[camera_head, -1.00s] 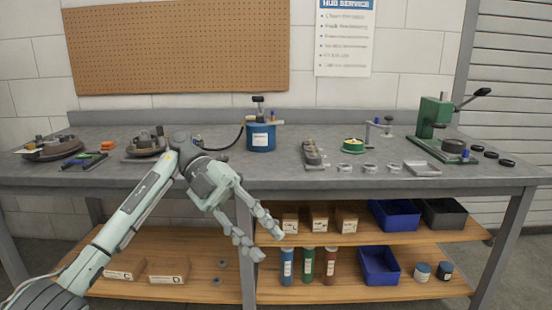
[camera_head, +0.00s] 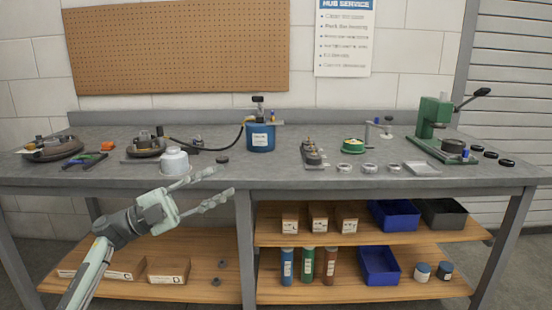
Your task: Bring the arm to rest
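My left arm comes in from the lower left. My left gripper (camera_head: 221,190) is open, its two fingers spread apart and pointing right, in front of the bench's front edge. Nothing is between its fingers. A white round container (camera_head: 175,161) stands on the grey workbench (camera_head: 290,170) just above and behind the gripper in the picture. My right gripper does not show.
A blue canister (camera_head: 260,137) with a hose stands mid-bench. A brake drum part (camera_head: 146,147) and pliers (camera_head: 85,161) lie to the left, a green press (camera_head: 434,122) to the right. Wooden shelves (camera_head: 380,235) below hold boxes, bottles and blue bins.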

